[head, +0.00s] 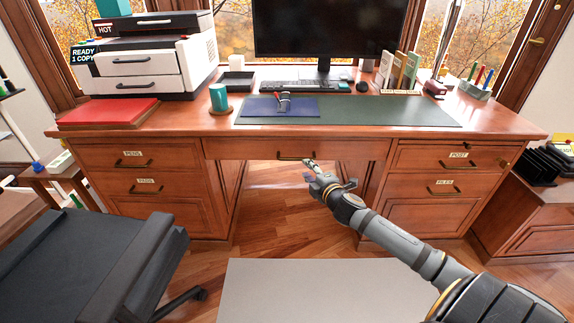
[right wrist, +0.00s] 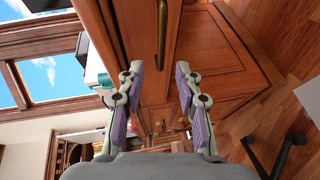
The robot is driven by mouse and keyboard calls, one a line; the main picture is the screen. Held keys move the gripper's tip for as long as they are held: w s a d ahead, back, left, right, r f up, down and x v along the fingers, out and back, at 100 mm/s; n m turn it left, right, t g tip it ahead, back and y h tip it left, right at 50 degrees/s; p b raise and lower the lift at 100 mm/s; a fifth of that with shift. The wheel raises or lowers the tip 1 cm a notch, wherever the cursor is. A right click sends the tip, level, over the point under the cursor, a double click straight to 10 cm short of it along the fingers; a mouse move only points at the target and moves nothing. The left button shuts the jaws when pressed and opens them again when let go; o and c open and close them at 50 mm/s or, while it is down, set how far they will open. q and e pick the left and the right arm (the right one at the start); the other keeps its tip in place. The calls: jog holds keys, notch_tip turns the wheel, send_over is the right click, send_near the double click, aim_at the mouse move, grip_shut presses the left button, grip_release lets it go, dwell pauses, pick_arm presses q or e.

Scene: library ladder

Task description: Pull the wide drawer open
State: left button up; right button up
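The wide drawer (head: 240,148) is the long wooden front in the middle of the desk, above the knee space. It looks shut, flush with the desk. Its brass bar handle (head: 291,156) is at the middle of the front and shows upright in the right wrist view (right wrist: 162,32). My right gripper (head: 313,171) is just in front of and below the handle in the head view. In the right wrist view, its fingers (right wrist: 159,70) are spread apart and empty, with the handle beyond the tips, roughly in line with the gap. My left gripper is not in view.
Labelled side drawers flank the knee space, left (head: 130,160) and right (head: 450,160). A black chair (head: 110,255) stands at front left, and a grey mat (head: 320,290) lies in front. A teal cup (head: 218,98) and a blue book (head: 300,108) are on the desktop.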

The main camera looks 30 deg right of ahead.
aim_at(296, 159)
jog(key=b+x, duration=0.3)
jog(key=x, duration=0.7)
jog(key=shift+f, duration=0.15)
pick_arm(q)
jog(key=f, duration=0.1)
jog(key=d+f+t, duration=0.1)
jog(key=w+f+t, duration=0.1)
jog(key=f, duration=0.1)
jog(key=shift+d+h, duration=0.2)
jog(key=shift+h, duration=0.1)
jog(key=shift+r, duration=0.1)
pick_arm(e)
grip_shut()
